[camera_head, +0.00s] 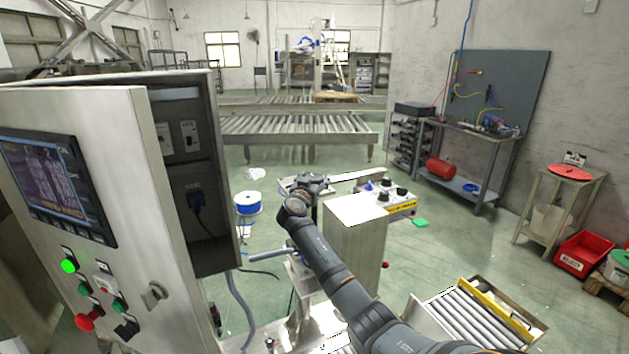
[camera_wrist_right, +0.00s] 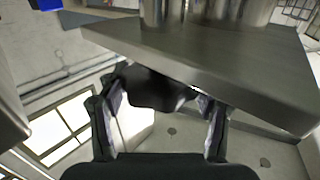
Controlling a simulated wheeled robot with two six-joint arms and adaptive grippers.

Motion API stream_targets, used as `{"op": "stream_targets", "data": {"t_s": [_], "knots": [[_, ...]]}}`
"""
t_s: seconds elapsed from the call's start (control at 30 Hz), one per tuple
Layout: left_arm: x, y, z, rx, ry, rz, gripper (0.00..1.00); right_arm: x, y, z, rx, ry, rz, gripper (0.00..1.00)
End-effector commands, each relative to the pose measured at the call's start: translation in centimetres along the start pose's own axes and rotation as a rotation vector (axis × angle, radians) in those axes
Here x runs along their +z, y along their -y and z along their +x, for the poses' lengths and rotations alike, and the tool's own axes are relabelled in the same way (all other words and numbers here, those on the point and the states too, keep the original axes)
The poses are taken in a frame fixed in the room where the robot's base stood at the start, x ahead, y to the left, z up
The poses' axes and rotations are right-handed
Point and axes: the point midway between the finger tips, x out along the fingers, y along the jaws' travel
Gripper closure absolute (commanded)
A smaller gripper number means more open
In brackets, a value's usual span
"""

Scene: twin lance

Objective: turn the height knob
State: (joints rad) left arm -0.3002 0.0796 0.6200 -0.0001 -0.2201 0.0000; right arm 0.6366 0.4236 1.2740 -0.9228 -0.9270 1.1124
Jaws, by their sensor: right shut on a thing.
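A black knob (camera_wrist_right: 158,90) sits under the edge of a grey steel plate (camera_wrist_right: 215,72) in the right wrist view. My right gripper (camera_head: 312,184) has a finger on each side of this knob and is shut on it. Its fingers partly cover the knob's sides. In the head view the gripper is seen beyond my right wrist, beside a pale steel housing (camera_head: 352,235), and the knob itself is hidden there. My left gripper is not in view.
A control cabinet (camera_head: 150,190) with a screen and buttons fills the left. A white box with black knobs (camera_head: 400,190) stands just right of the gripper. A roller tray (camera_head: 480,315) lies at lower right.

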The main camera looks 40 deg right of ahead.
Motion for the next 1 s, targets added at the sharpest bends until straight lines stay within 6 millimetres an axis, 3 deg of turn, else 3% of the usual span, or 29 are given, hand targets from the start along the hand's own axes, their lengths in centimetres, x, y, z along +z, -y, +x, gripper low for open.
{"op": "stream_targets", "data": {"t_s": [0.4, 1.0], "knots": [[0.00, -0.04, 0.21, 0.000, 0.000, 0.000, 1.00, 0.03, -0.05, 0.03, -0.227, -0.001, -0.001, 0.66], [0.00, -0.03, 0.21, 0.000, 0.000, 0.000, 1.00, 0.08, 0.04, 0.01, -0.278, 0.002, 0.001, 0.66]]}}
